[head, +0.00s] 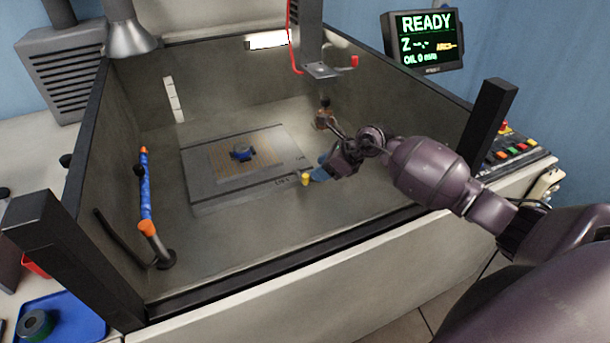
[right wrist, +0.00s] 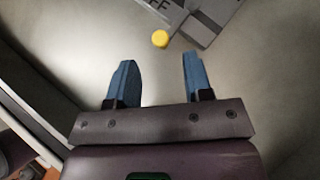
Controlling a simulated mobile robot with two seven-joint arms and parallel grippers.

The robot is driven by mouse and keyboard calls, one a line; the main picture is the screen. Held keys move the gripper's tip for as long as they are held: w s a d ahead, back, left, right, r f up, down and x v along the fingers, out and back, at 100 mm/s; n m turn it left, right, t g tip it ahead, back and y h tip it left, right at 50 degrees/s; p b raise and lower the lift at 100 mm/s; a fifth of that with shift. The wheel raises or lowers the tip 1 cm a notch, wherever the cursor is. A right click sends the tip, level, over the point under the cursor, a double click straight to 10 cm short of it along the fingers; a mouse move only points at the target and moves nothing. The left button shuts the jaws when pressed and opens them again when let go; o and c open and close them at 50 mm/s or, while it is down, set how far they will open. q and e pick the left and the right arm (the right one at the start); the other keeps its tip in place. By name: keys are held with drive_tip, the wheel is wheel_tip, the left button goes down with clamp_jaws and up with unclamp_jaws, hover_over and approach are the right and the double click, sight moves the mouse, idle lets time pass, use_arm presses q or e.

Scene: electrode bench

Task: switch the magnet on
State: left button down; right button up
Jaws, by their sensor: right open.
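The magnet is a flat grey plate (head: 215,195) on the floor of the tank, with a copper-coloured grid on top. A yellow knob (head: 305,179) sits at its front right edge. In the right wrist view the yellow knob (right wrist: 160,39) is ahead of the fingertips, and letters ending in "FF" (right wrist: 158,4) show near it. My right gripper (head: 320,173) has blue fingers, is open and empty, and is just right of the knob. In its wrist view the right gripper (right wrist: 160,75) shows a clear gap between its fingers. My left gripper is not in view.
A dark blue workpiece (head: 241,153) sits on the grid. The machine head (head: 322,70) hangs above the back right of the tank. A blue hose with orange ends (head: 145,190) stands at the left. The screen (head: 424,38) reads READY. Tank walls and dark corner posts surround the area.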

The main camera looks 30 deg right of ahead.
sight(307, 176)
drive_tip(key=x, duration=0.6)
drive_tip(key=shift+w+a+f, duration=0.2)
drive_tip(key=shift+f, duration=0.05)
clamp_jaws()
